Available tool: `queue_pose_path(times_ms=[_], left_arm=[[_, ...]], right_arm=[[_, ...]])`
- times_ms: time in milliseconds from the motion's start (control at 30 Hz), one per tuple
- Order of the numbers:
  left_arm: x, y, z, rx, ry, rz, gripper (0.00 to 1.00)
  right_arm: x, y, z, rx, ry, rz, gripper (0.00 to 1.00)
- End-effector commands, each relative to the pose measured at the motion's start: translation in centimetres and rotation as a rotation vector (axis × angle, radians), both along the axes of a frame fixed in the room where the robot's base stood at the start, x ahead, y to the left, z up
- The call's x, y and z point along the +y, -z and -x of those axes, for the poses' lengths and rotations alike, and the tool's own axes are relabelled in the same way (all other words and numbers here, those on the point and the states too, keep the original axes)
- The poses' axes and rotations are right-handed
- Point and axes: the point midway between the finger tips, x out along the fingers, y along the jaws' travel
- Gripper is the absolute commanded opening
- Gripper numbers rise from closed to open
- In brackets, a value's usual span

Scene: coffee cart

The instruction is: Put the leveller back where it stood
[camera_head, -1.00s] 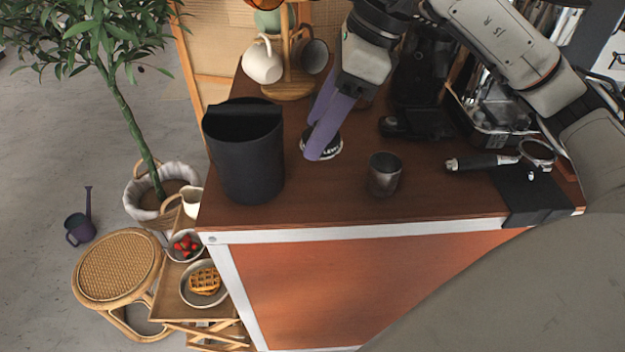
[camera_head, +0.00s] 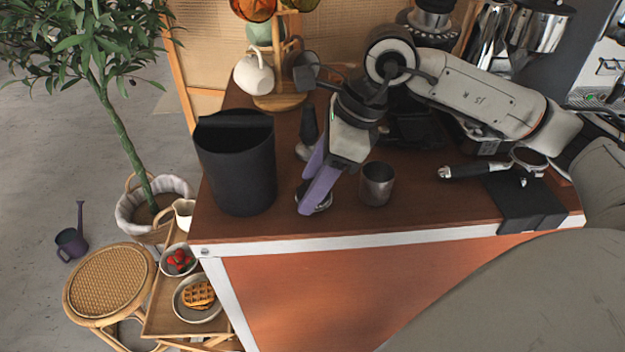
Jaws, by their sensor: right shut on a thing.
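The leveller (camera_head: 320,204) is a small dark round puck with a pale rim, low over the wooden cart top between the black knock bin and the dark metal cup. My right gripper (camera_head: 311,194) reaches down from above with its purple fingers shut on it. The fingers hide much of the leveller. I cannot tell whether its underside touches the wood. My left gripper is not in view.
The black knock bin (camera_head: 237,165) stands to the left, the metal cup (camera_head: 376,184) close on the right. A dark-handled tamper (camera_head: 308,134) stands behind. A portafilter (camera_head: 470,170) lies by a black mat (camera_head: 530,200). Bare wood (camera_head: 430,212) lies along the front edge.

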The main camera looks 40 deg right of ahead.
Motion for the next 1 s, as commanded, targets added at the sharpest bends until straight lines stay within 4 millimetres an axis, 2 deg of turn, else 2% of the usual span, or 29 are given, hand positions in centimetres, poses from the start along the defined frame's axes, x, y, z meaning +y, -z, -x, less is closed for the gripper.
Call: queue_pose_path(times_ms=[67,100,200,467,600,767,1000], left_arm=[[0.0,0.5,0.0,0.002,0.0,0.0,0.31],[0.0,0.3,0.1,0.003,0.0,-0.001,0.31],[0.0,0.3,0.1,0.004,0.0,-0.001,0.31],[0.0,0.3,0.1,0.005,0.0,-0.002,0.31],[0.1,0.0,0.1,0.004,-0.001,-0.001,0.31],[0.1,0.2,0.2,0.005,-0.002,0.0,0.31],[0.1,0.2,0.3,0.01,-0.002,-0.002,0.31]], right_arm=[[0.0,0.3,0.0,-0.002,0.0,-0.001,0.24],[0.0,0.2,0.0,-0.001,0.0,-0.001,0.56],[0.0,0.2,0.0,0.0,0.0,0.0,0.7],[0.0,0.1,0.0,0.0,0.0,0.0,0.7],[-0.2,-0.6,0.0,-0.003,0.001,0.0,0.7],[-1.0,-3.2,0.7,-0.006,0.001,0.001,0.7],[-2.5,-8.1,2.1,-0.003,0.001,0.0,0.7]])
